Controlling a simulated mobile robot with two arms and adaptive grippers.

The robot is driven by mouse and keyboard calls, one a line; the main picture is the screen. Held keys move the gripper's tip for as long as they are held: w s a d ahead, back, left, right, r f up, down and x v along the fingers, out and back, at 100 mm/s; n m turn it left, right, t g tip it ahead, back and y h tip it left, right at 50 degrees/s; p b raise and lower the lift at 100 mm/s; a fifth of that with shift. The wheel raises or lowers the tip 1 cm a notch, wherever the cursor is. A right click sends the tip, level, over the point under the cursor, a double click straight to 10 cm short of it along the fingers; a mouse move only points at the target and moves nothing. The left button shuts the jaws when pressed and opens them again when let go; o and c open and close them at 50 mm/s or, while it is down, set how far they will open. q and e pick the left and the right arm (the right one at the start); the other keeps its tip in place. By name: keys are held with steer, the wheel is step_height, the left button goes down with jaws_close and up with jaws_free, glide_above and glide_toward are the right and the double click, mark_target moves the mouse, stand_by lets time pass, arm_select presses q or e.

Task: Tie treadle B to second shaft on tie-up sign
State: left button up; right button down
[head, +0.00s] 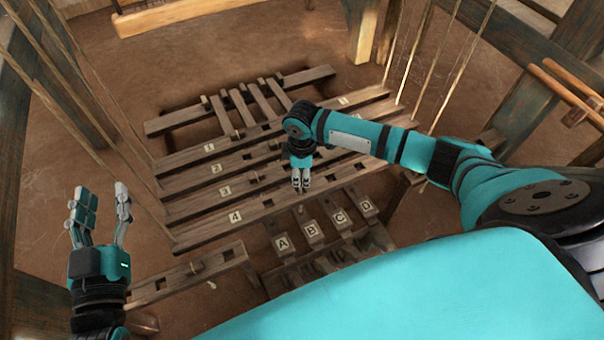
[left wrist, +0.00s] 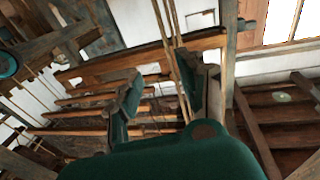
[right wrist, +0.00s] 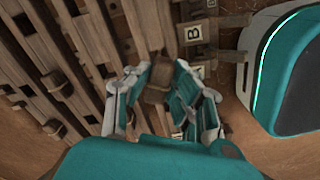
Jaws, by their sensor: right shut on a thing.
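Treadle B (head: 310,229) lies in the row of lettered treadles in front of the shaft bars. Its label also shows in the right wrist view (right wrist: 193,33). The bar marked 2 (head: 215,169) is second from the back among the numbered bars. My right gripper (head: 301,185) points down over the numbered bars, behind treadles A and B. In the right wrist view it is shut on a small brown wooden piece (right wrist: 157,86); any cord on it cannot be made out. My left gripper (head: 102,203) is open and empty, raised at the left. I cannot make out a tie-up sign.
Treadles A (head: 282,243), C (head: 338,217) and D (head: 366,206) flank B. Thin cords (head: 412,65) hang at both sides of the bars. Dark wooden posts and beams (head: 525,105) stand at right. Bare earthen floor (head: 150,95) lies at the back left.

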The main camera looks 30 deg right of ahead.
steer(key=shift+f+b, duration=0.35)
steer(key=shift+f, duration=0.05)
steer(key=shift+f+b, duration=0.3)
steer(key=shift+f, duration=0.75)
arm_select(q)
step_height(320, 180, up, 8)
steer(key=s+t+h, duration=0.1)
steer(key=s+t, duration=0.1)
steer(key=t, duration=0.3)
steer(key=shift+s+d+t+h+b, duration=0.25)
steer(key=shift+d+t+h+b, duration=0.05)
steer(key=shift+h+b, duration=0.1)
arm_select(e)
steer(key=shift+f, duration=1.15)
arm_select(q)
steer(key=shift+r, duration=0.1)
arm_select(e)
steer(key=c, duration=1.1)
jaws_free()
steer(key=shift+r, duration=0.15)
step_height(320, 180, up, 12)
steer(key=shift+f, duration=0.1)
